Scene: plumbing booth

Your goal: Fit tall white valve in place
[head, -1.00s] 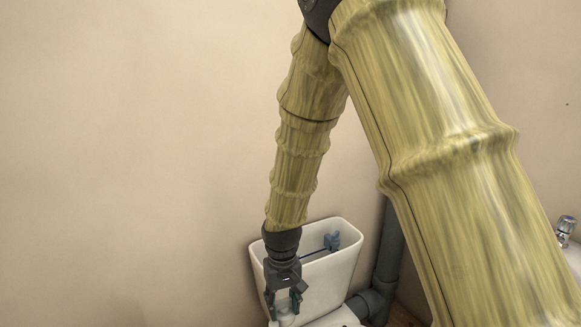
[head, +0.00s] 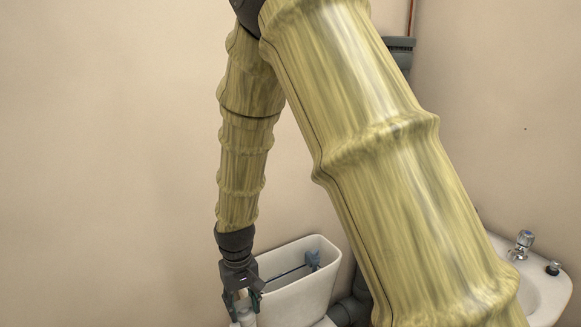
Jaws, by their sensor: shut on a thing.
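My gripper (head: 243,302) points down just left of the open white cistern (head: 302,296), near the lower edge of the head view. It is shut on the tall white valve (head: 243,317), of which only a small pale part shows between and below the fingers. The fingers and the frame's lower edge hide the rest of the valve. The gripper overlaps the cistern's left end in the picture; I cannot tell the gap between them. The cistern's bottom is not visible.
A blue fitting (head: 312,260) with a dark rod sits inside the cistern's right end. A grey pipe (head: 350,307) stands right of the cistern. A white basin (head: 545,292) with a tap (head: 523,244) is at the right. The left wall is clear.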

